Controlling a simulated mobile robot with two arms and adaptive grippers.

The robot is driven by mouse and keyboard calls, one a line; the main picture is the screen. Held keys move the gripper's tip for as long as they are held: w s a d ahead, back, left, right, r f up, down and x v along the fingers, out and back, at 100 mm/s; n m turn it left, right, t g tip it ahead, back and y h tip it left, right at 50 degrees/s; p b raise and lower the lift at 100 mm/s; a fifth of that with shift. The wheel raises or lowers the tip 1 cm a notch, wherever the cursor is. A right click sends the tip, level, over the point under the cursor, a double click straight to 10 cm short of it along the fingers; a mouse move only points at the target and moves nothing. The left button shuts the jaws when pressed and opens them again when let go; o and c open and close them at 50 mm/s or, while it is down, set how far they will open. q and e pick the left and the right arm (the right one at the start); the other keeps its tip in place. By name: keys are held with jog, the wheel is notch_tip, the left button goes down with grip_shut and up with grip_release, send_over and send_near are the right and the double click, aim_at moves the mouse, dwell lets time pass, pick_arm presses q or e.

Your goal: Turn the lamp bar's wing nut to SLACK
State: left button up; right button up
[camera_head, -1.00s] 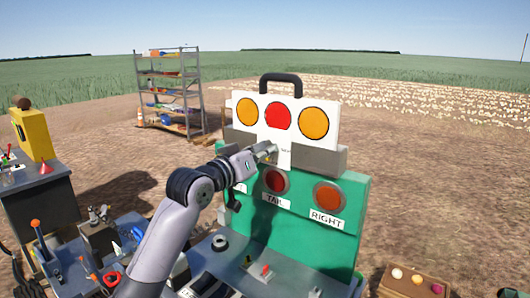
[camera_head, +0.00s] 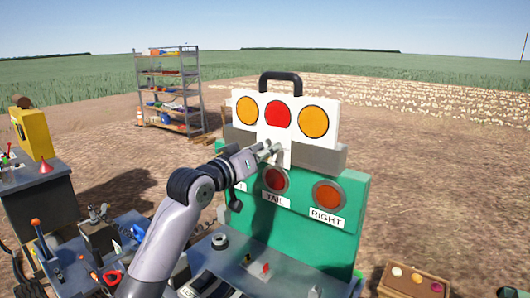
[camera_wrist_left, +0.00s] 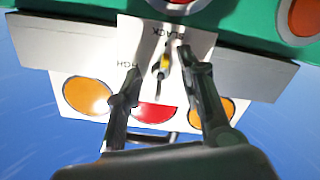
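The white lamp bar (camera_head: 298,140) stands on the green board, with a red lamp between two amber ones. In the left wrist view the bar (camera_wrist_left: 196,45) appears upside down. Its wing nut (camera_wrist_left: 164,65), dark with a yellow part, lies lengthwise roughly up and down there, under the SLACK lettering. A second label beside it is partly hidden by a finger. My left gripper (camera_head: 271,150) is at the bar's lower middle and hides the nut in the head view. In the wrist view its fingers (camera_wrist_left: 165,88) are open on both sides of the nut, apparently not touching it. My right gripper is out of view.
The green board (camera_head: 258,220) carries TAIL and RIGHT lamps below the bar. A black handle (camera_head: 280,78) rises above the bar. The bench (camera_head: 285,272) below holds small switches and parts. A box with coloured balls (camera_head: 412,281) is at lower right.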

pick_arm(q)
jog(key=v, duration=1.2)
